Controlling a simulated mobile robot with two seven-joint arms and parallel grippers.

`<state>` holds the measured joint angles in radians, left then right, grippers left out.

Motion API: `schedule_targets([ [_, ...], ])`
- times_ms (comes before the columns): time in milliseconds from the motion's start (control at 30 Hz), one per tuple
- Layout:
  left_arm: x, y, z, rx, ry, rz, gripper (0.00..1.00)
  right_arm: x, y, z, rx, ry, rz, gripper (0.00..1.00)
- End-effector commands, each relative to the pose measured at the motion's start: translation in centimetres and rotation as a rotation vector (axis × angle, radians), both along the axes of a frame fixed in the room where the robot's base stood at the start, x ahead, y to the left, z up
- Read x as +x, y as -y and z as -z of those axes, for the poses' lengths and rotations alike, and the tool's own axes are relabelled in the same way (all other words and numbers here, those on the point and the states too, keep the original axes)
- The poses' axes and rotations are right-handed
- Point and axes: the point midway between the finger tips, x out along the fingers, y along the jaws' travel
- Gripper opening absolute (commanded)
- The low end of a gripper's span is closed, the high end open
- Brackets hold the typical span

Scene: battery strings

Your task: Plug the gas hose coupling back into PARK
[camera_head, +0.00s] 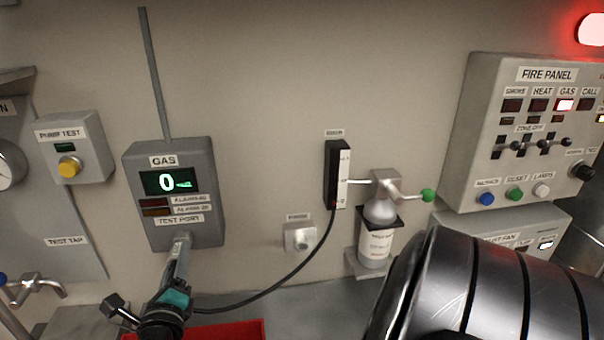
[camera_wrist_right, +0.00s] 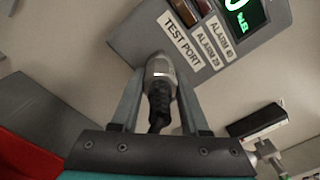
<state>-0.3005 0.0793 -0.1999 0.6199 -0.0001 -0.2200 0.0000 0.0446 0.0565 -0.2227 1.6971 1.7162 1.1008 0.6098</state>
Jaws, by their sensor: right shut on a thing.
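The gas hose coupling (camera_wrist_right: 160,75) is a grey metal piece with a black ribbed sleeve. My right gripper (camera_wrist_right: 160,88) is shut on it, with one finger on each side. The coupling's top end meets the underside of the grey GAS box (camera_head: 172,194) at the TEST PORT label; how far it sits in is hidden. In the head view my right gripper (camera_head: 180,258) points up at that port. My left gripper is not in view.
A black hose (camera_head: 285,278) curves from near my right gripper up to a black flow gauge (camera_head: 337,175). A gas bottle (camera_head: 378,235) with a green-knobbed valve stands beside it. A red tray (camera_head: 235,331) lies below. Part of my arm covers the lower right.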

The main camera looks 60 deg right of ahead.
Motion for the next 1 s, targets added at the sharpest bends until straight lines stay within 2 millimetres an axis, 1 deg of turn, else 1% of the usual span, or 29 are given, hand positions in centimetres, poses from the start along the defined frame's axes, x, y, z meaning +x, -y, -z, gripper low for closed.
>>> schedule_targets([
  [267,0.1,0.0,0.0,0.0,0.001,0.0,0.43,-0.1,-0.1,-0.1,0.0,0.002,0.0,0.0],
  [1000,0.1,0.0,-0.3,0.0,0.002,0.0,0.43,-1.3,-1.5,-0.1,0.0,0.002,0.0,0.0],
])
